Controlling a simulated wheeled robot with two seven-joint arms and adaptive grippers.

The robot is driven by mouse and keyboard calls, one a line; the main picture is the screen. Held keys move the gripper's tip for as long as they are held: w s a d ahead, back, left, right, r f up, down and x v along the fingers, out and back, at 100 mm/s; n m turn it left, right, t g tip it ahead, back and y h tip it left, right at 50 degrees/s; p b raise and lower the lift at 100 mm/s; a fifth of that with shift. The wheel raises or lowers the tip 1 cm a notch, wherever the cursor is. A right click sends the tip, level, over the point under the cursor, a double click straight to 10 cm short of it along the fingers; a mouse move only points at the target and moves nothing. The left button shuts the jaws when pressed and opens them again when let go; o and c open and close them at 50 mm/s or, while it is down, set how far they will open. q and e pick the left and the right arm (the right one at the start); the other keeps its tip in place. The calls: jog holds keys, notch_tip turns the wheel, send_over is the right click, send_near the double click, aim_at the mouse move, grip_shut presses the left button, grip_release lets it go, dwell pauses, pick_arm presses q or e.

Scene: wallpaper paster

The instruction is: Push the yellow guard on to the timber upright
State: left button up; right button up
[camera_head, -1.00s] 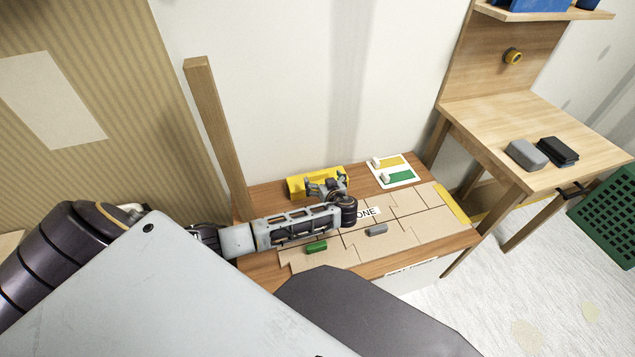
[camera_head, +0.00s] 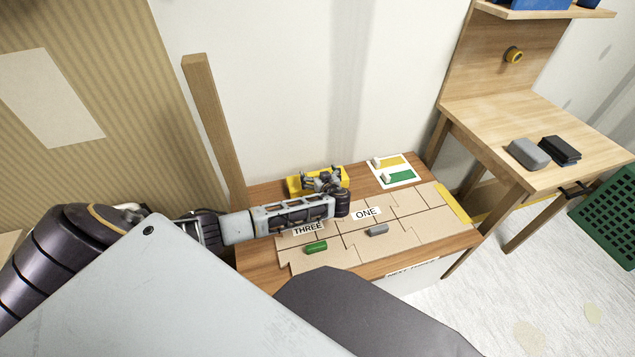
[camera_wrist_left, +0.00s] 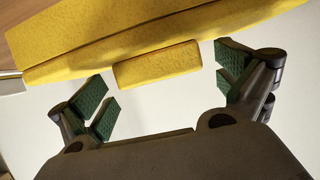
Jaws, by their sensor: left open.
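The yellow guard (camera_head: 293,185) lies near the back edge of the wooden bench top, partly hidden behind my left gripper. The timber upright (camera_head: 211,125) stands tall at the left rear of the bench, to the left of the guard. My left gripper (camera_head: 322,179) is open at the guard. In the left wrist view the guard (camera_wrist_left: 150,42) spans the top, with a short yellow block (camera_wrist_left: 157,65) between the spread green-padded fingertips (camera_wrist_left: 165,88). Gaps show between block and fingers. My right gripper is not in view.
Brown panels with labels ONE and THREE cover the bench top (camera_head: 262,262). A green block (camera_head: 316,247) and a grey block (camera_head: 377,230) lie on them. A white card (camera_head: 392,171) with yellow and green patches lies at the back right. A side table (camera_head: 540,120) stands right.

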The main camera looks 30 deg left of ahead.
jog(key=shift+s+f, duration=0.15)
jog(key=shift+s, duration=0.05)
pick_arm(q)
jog(key=shift+c, duration=0.4)
jog(key=c, duration=0.9)
jog(key=shift+r, duration=0.1)
jog(key=shift+r, duration=0.65)
notch_tip(320, 180, up, 8)
jog(key=p, duration=0.2)
jog(key=shift+r, duration=0.25)
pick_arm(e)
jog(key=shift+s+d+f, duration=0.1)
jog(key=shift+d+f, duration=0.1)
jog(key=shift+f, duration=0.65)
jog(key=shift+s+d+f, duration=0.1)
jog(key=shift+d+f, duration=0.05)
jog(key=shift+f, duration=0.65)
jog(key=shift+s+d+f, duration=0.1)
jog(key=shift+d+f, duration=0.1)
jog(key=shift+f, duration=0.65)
pick_arm(q)
jog(key=shift+w+t, duration=0.1)
jog(key=shift+t, duration=0.2)
